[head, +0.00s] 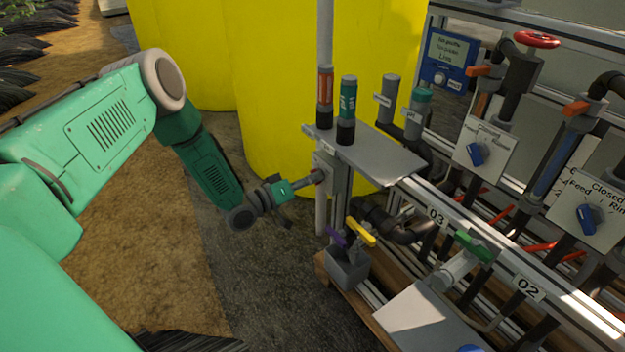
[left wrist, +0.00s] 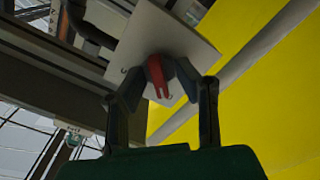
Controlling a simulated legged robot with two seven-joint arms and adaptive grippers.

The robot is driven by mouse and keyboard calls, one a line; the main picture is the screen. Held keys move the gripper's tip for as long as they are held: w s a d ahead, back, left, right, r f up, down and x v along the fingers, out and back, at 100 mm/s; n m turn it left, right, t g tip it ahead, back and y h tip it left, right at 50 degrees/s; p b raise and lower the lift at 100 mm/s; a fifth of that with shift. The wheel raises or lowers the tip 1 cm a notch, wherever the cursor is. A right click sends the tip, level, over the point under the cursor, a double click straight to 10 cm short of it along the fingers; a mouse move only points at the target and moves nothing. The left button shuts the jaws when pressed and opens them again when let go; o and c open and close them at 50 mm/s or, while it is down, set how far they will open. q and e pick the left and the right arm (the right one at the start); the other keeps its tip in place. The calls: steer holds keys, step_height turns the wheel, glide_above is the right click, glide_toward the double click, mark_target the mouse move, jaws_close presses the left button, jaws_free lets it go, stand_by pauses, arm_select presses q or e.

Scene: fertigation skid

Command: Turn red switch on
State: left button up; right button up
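The red switch (left wrist: 158,76) sits on a pale square plate (left wrist: 178,38) in the left wrist view. Its red handle stands between my left gripper's two fingertips, which close in on it from both sides and appear to touch it. In the head view my left gripper (head: 312,179) reaches right to the plate's side at the skid's near end post, below the grey shelf. The red handle is hidden there. My right gripper is in neither view.
A grey shelf (head: 382,160) with bottles stands just above the gripper. Yellow (head: 361,232) and purple (head: 336,237) valve handles lie below it. Yellow tanks (head: 285,90) stand behind. Blue knobs (head: 474,154) and pipes fill the right. Ground left of the skid is open.

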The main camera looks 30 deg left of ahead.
arm_select(q)
steer(key=shift+a, duration=0.1)
jaws_close()
steer(key=shift+m, duration=0.4)
steer(key=shift+s+f+m+p, duration=0.1)
steer(key=shift+m+p, duration=3.05)
steer(key=shift+m, duration=5.25)
steer(key=shift+o, duration=1.6)
jaws_free()
